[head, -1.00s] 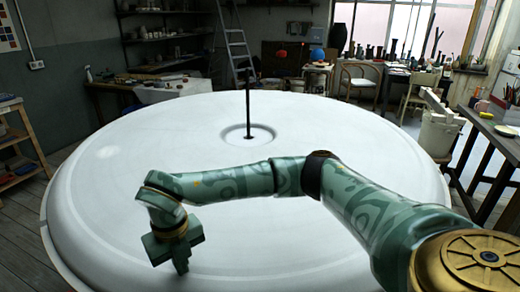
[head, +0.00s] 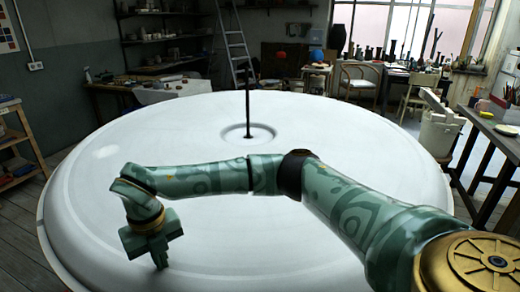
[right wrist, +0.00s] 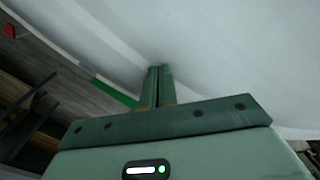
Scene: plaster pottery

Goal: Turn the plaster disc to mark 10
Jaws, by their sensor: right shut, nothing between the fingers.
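The large white plaster disc (head: 340,150) fills the middle of the head view, with a thin dark upright rod (head: 248,100) at its shallow centre hollow. My right gripper (head: 161,264) is shut and empty, pointing down at the near left part of the disc. In the right wrist view, its closed fingers (right wrist: 160,70) reach the white disc surface (right wrist: 220,50); I cannot tell whether they touch it. A green strip (right wrist: 115,91) shows beside the disc's edge there. No readable number shows. My left gripper is not in view.
A small red patch (right wrist: 10,30) lies past the disc edge in the wrist view. A wooden shelf (head: 18,150) stands at left, a table (head: 490,125) and a white bucket (head: 438,135) at right. A stepladder (head: 236,50) stands behind.

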